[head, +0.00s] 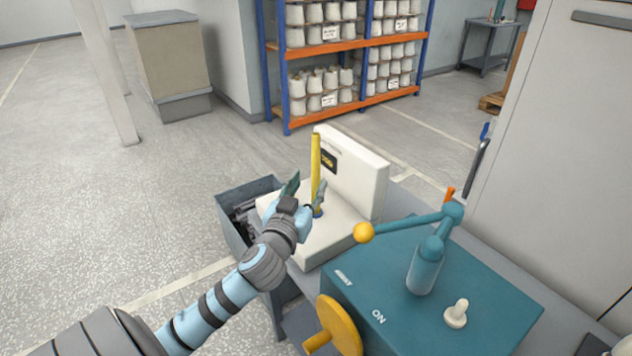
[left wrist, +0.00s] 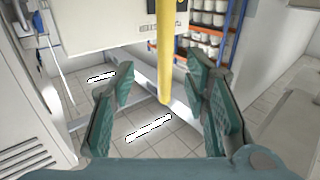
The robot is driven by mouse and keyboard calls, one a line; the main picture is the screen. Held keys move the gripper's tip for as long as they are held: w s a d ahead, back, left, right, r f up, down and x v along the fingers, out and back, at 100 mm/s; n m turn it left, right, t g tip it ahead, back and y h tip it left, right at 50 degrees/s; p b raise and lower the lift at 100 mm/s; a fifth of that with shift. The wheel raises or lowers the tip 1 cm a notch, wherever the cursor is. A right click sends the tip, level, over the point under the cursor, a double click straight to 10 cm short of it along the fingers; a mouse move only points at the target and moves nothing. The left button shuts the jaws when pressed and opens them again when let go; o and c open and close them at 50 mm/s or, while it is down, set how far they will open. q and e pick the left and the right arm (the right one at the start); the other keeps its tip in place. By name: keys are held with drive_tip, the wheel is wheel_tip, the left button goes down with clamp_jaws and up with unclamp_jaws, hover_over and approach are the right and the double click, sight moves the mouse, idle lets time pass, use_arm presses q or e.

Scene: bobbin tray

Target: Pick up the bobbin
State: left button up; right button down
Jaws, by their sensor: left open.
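The bobbin (head: 315,165) is a tall, thin yellow tube standing upright on a blue foot on the white block's flat base. My left gripper (head: 306,186) is open at the bobbin's lower part, with one finger on each side of it in the head view. In the left wrist view the bobbin (left wrist: 165,50) comes down from the top between the green fingers of my left gripper (left wrist: 161,76), with gaps on both sides. I cannot tell how deep it sits between them. My right gripper is not in view.
The white block (head: 355,180) has a raised back wall behind the bobbin. A grey bin (head: 232,230) with dark items stands left of it. A teal machine box (head: 455,300) with a lever and yellow knob (head: 364,232) stands at right. Shelves (head: 345,47) of white spools stand behind.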

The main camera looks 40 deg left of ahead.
sight(314, 170)
use_arm(q)
drive_tip(key=x, duration=0.8)
drive_tip(key=shift+w+a+f, duration=0.2)
drive_tip(key=shift+a+f, duration=0.2)
drive_tip(key=shift+a, duration=0.05)
drive_tip(key=shift+s, duration=0.1)
clamp_jaws()
